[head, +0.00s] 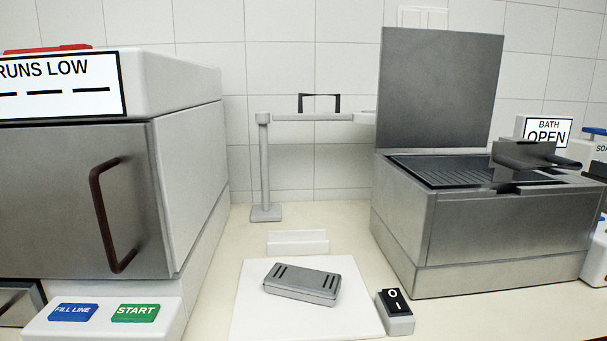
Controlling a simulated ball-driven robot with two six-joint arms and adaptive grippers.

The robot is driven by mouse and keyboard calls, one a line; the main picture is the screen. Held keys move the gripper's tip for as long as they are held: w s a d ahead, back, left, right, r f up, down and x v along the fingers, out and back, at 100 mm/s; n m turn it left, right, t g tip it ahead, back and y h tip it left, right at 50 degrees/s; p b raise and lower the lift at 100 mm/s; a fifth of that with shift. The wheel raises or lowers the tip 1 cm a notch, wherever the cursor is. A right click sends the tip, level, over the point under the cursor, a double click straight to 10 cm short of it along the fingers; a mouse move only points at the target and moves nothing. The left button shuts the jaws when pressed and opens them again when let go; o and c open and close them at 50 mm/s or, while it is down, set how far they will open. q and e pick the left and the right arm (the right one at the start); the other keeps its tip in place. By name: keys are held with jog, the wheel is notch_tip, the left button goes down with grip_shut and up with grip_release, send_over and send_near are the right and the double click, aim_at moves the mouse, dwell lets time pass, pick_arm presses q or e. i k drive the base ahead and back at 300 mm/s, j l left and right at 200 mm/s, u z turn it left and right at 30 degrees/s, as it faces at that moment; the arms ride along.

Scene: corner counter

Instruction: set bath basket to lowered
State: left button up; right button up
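The bath (500,232) is a steel box at the right with its lid (440,90) standing upright at the back. A sign (547,130) behind it reads "BATH OPEN". The basket (440,172) shows as a dark, slotted surface in the bath opening, close to the rim. A dark grey bracket with a grip (525,154) rises at the right of the opening and overhangs the front rim. How deep the basket sits cannot be told. Neither of my grippers is clearly in view.
A large machine with a brown door handle (108,215) stands at the left. A metal case (302,283) lies on a white mat (255,305). A switch box (395,311) sits near the bath's front-left corner. A grey stand (265,170) stands behind.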

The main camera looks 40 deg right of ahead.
aim_at(511, 162)
jog(key=k+l+z, duration=0.1)
jog(key=z, duration=1.95)
